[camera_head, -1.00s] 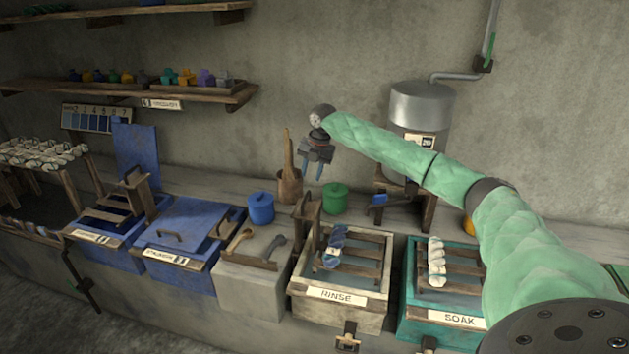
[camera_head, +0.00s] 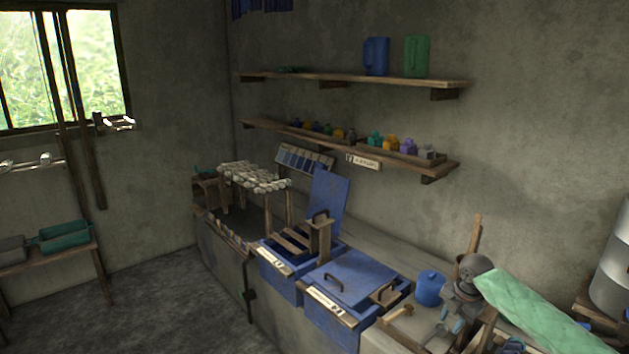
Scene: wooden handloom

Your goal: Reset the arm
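My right arm (camera_head: 535,312), in a green sleeve, reaches in from the lower right. Its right gripper (camera_head: 451,320) hangs in front of the blue lidded pot (camera_head: 430,288), near the right end of the bench. The two bluish fingertips look apart, and I see nothing between them. My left gripper is out of view.
Two blue vats stand on the bench, one open (camera_head: 283,286) and one lidded (camera_head: 352,275). Shelves (camera_head: 350,82) with jugs and small coloured pots hang above. A metal tank (camera_head: 612,265) is at the right edge. The floor (camera_head: 150,310) at left is clear.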

